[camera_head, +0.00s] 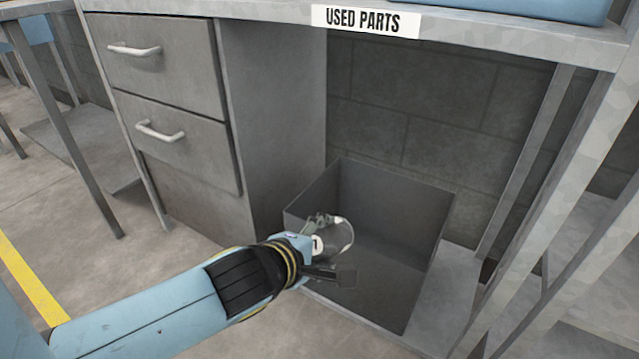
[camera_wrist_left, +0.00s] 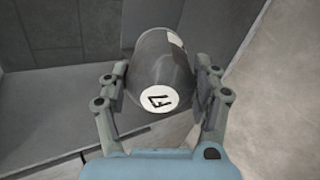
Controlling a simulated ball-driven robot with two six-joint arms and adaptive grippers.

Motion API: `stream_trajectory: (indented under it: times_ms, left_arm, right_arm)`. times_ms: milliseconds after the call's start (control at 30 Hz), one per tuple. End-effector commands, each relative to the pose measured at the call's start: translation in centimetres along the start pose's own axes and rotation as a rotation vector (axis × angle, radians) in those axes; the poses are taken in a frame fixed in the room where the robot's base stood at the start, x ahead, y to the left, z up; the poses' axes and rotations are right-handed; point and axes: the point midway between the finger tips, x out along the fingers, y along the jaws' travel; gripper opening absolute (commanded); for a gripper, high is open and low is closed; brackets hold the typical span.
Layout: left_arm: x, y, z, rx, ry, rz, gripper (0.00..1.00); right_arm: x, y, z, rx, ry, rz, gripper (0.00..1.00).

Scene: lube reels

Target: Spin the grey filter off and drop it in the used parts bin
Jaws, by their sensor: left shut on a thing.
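The grey filter (camera_wrist_left: 160,65) is a dark cylinder with a white round label on its near end. My left gripper (camera_wrist_left: 161,85) is shut on it, one finger on each side. In the head view my left gripper (camera_head: 332,250) is over the near left part of the used parts bin (camera_head: 400,290), and the filter (camera_head: 333,238) shows partly between its fingers. The bin is an open grey box on the shelf under the bench. A white "USED PARTS" sign (camera_head: 366,20) is on the bench edge above it. My right gripper is not in view.
A grey drawer cabinet (camera_head: 170,110) with two handles stands left of the bin. The bench top (camera_head: 480,35) overhangs the bin, and a bench leg (camera_head: 545,215) stands to its right. Open floor (camera_head: 90,215) lies to the left.

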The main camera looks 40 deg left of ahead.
Motion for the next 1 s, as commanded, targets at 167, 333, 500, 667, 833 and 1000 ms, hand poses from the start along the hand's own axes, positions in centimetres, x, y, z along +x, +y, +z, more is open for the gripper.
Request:
stream_trajectory:
  times_ms: [167,333,500,667,833,1000]
  left_arm:
    - [2.5,1.8,0.3,0.001,-0.002,0.007,0.19]
    - [4.9,3.2,0.6,0.000,-0.002,0.006,0.19]
    - [7.4,4.6,0.8,0.001,-0.001,0.006,0.19]
    - [9.7,5.9,1.1,0.000,-0.002,0.006,0.19]
    - [12.1,7.3,1.3,0.000,-0.001,0.005,0.19]
    - [14.2,8.6,1.6,0.000,-0.001,0.005,0.19]
  right_arm:
    - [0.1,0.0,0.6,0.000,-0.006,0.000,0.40]
    - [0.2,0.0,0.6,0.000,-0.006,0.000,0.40]
    - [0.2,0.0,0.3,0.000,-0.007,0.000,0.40]
    - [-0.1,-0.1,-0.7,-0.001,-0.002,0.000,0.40]
    - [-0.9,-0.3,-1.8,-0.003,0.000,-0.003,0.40]
    - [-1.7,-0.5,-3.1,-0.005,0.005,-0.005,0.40]
